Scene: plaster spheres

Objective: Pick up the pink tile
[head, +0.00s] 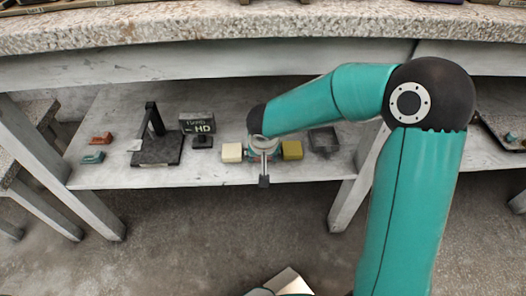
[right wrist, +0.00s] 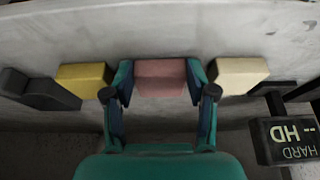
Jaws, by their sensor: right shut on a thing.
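The pink tile (right wrist: 160,77) sits between the two fingers of my right gripper (right wrist: 160,90) in the right wrist view, with a finger against each side. The gripper is shut on it. In the head view my right gripper (head: 263,158) reaches down to the lower shelf, and its wrist hides most or all of the tile. I cannot tell whether the tile touches the shelf.
A cream block (head: 232,152) and a yellow block (head: 292,150) flank the gripper closely. The stone-topped counter (head: 200,32) overhangs behind.

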